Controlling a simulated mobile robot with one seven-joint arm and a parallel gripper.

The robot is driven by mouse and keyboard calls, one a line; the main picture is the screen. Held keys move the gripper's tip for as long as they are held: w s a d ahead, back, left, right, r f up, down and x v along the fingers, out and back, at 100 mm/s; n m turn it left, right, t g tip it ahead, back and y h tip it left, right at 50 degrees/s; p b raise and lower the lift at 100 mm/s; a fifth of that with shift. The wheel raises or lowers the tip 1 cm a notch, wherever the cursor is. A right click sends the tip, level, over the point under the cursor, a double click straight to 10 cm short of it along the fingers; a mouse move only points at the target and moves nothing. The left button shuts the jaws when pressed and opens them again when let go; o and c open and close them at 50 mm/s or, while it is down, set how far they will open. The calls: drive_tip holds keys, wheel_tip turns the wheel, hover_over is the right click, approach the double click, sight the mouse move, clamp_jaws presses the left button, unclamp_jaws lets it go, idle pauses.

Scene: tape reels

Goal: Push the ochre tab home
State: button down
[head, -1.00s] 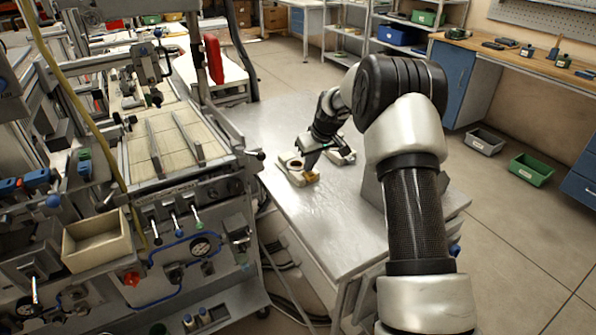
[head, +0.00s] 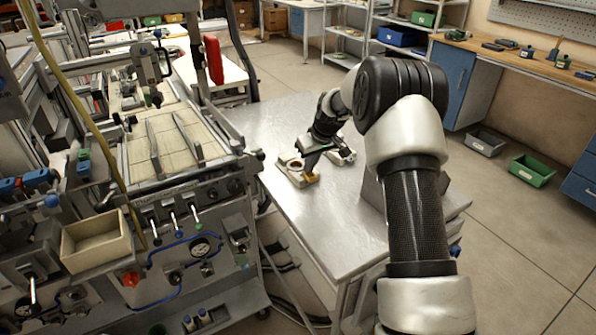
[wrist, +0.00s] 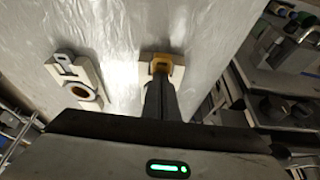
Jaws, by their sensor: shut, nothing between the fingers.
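The ochre tab (head: 312,177) sits at the near end of a cream block (head: 285,166) on the metal table. The block has a dark round ring (head: 297,164). My gripper (head: 309,167) is shut and empty, pointing down at the tab. In the wrist view the ochre tab (wrist: 163,62) shows as a bracket-like piece on the cream block (wrist: 146,58). The shut fingertips (wrist: 159,80) are right at the tab; I cannot tell whether they touch it. The gripper body hides the rest of that block.
A second cream block (wrist: 92,72) with a grey tab (wrist: 63,58) and a ring lies apart on the table; it shows behind the gripper in the head view (head: 347,157). The near table top (head: 325,225) is clear. A machine bench (head: 190,200) stands close on the left.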

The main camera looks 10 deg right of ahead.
drive_tip(key=shift+f, duration=0.15)
idle(0.7)
wheel_tip(320, 180, up, 7)
drive_tip(key=p, duration=0.3)
idle(0.4)
drive_tip(key=s+a+r+m+h+p, duration=0.1)
drive_tip(key=s+r+p, duration=0.1)
drive_tip(key=s+r, duration=0.8)
drive_tip(key=s+r+m+p, duration=0.1)
drive_tip(key=s+r+p, duration=0.2)
drive_tip(key=s+r, duration=0.7)
drive_tip(key=s+r+m+p, duration=0.1)
drive_tip(key=s+r, duration=0.3)
drive_tip(key=s, duration=0.8)
drive_tip(key=s+r+m+t+p, duration=0.1)
drive_tip(key=s+r+p, duration=0.2)
drive_tip(key=s, duration=0.9)
drive_tip(key=shift+s+d+r+m+h, duration=0.3)
drive_tip(key=shift+d+r+h, duration=0.1)
drive_tip(key=shift+r, duration=0.1)
